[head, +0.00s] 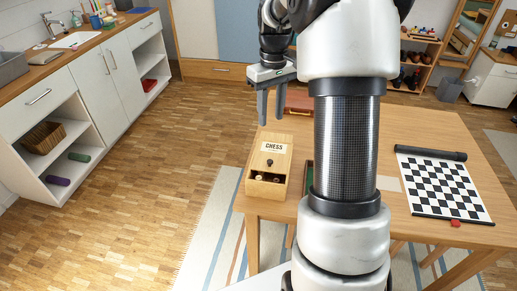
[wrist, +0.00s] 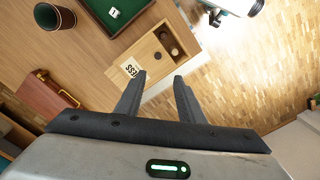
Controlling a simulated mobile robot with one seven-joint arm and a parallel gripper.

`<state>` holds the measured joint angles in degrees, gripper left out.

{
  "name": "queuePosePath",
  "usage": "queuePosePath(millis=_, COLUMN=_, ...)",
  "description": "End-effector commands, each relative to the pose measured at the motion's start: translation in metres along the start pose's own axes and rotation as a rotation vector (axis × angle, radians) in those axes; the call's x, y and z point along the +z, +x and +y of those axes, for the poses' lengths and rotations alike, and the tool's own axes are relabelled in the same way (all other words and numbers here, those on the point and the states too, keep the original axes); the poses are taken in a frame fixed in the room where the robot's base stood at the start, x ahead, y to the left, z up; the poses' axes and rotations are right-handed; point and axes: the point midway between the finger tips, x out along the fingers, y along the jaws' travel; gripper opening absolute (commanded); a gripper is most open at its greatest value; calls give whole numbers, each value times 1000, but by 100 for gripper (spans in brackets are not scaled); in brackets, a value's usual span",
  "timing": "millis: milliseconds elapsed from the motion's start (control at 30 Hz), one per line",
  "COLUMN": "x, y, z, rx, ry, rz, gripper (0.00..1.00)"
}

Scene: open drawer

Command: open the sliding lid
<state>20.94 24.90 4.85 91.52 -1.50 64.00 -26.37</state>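The wooden box with the CHESS label (head: 283,178) stands on the table near its left edge. Its sliding lid (head: 272,148) carries a dark knob (head: 269,162) and leaves a gap at the near end, where pieces show inside. In the wrist view the lid (wrist: 139,61) and the open end with round pieces (wrist: 174,51) lie beyond the fingertips. My gripper (head: 270,118) is open and empty, fingers pointing down, above and behind the box in the head view. In the wrist view my gripper (wrist: 160,78) shows its two fingers apart, not touching the lid.
A green-lined tray (wrist: 95,18) lies beside the box, mostly behind my arm in the head view. A brown case (head: 299,101), a dice cup (wrist: 45,17) and a chessboard (head: 440,185) are also on the table (head: 430,128). Floor is clear left of the box.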

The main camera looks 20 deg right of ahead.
Motion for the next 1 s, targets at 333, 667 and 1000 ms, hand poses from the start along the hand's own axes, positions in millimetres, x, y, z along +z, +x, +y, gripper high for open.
queuePosePath(millis=333, x=1, y=44, z=3, rx=13, ry=-11, rz=-4, gripper=35)
queuePosePath(millis=667, x=1, y=117, z=4, rx=12, ry=-10, rz=-4, gripper=35)
queuePosePath(millis=1000, x=0, y=166, z=5, rx=13, ry=-9, rz=-1, gripper=35)
